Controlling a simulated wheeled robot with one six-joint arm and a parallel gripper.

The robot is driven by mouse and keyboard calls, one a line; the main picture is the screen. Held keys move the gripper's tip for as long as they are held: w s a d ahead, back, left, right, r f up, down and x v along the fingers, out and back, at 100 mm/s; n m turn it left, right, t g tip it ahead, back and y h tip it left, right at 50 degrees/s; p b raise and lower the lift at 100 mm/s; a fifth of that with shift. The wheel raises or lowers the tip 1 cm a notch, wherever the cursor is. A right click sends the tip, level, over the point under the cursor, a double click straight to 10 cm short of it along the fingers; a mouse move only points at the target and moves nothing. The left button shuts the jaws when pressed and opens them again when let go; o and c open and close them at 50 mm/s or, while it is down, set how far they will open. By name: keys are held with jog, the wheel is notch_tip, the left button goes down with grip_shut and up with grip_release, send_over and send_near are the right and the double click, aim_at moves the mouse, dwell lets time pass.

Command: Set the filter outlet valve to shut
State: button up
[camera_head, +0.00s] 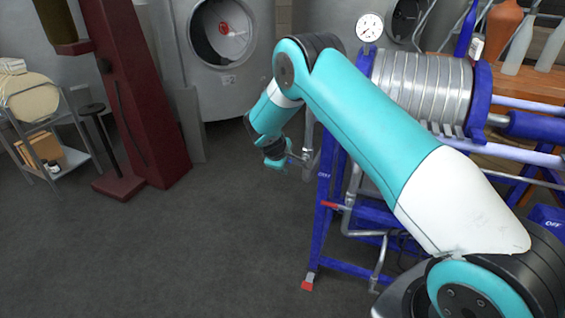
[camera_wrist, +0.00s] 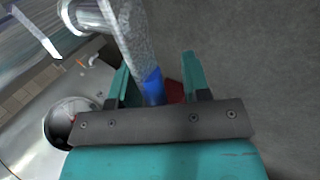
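The filter (camera_head: 425,90) is a blue frame with a stack of pale plates, at the right of the head view. A grey pipe (camera_head: 308,150) stands at its left side, just right of my gripper (camera_head: 281,162). In the wrist view, a grey metal bar (camera_wrist: 130,38) runs down from the top and ends in a blue piece (camera_wrist: 153,86), which looks like a valve lever's grip. My gripper (camera_wrist: 158,65) is open, with a finger on each side of the blue piece and visible gaps. The valve's body and setting cannot be made out.
A red-handled fitting (camera_head: 330,205) sits low on the filter's pipework. A steel tank (camera_head: 228,45) with a round hatch stands behind. A dark red column (camera_head: 135,95) and a shelf cart (camera_head: 45,125) stand left. The dark floor (camera_head: 200,240) is clear in front.

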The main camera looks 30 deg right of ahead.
jog(key=shift+r, duration=0.1)
jog(key=shift+a+r, duration=0.15)
jog(key=v, duration=1.7)
